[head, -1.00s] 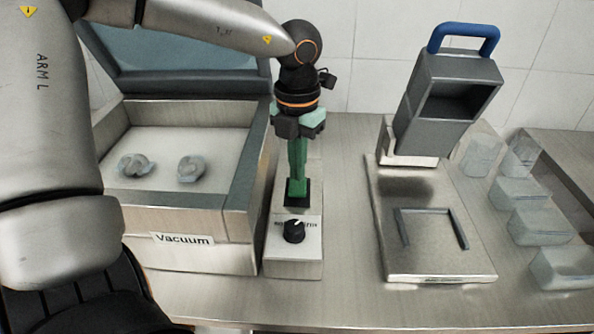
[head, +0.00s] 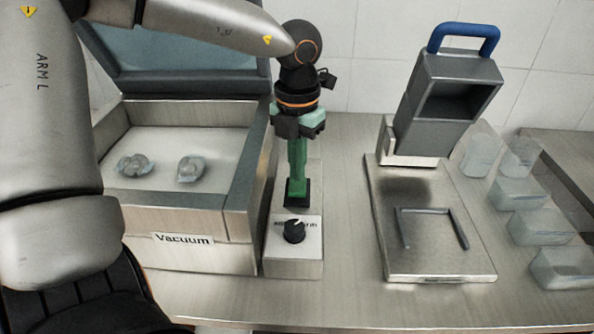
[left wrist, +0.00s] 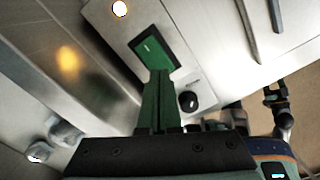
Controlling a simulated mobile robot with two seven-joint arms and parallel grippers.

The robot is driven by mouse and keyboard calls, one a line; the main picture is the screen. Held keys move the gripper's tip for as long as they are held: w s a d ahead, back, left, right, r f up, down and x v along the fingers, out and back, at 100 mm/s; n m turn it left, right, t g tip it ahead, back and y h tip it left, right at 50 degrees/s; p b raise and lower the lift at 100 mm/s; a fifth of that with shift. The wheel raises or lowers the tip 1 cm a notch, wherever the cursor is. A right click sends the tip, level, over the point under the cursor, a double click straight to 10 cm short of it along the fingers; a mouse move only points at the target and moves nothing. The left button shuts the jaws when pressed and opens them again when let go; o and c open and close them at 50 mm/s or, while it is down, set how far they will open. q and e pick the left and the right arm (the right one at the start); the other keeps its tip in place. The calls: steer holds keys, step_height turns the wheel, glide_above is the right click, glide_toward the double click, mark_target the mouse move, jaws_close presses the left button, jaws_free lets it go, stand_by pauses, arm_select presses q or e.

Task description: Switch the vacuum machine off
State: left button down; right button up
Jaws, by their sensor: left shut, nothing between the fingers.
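The vacuum machine (head: 190,225) stands at the left with its lid up and a "Vacuum" label on its front. Its narrow control panel (head: 293,268) is on its right side, with a black round knob (head: 294,231) near the front. Behind the knob is a green rectangular switch in a dark frame, clear in the left wrist view (left wrist: 152,50). My left gripper (head: 297,198) points down with green fingers shut and empty, its tips at or just over the switch; contact cannot be told. A dark jointed part, probably my right gripper (left wrist: 278,98), shows at the left wrist view's right edge.
Two wrapped lumps (head: 190,169) lie in the vacuum chamber. A grey device with a blue handle (head: 464,38) stands at the right, over a metal plate (head: 440,266). Several clear containers (head: 540,225) stand farther right. Bare counter (head: 345,215) lies between panel and plate.

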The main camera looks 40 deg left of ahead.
mark_target(297, 189)
stand_by(0.3)
arm_select(q)
steer(key=shift+f, duration=0.15)
steer(key=shift+f+b, duration=1.2)
steer(key=shift+b, duration=0.2)
stand_by(0.4)
steer(key=shift+r, duration=0.15)
steer(key=shift+r+p, duration=2.2)
steer(key=shift+r, duration=1.2)
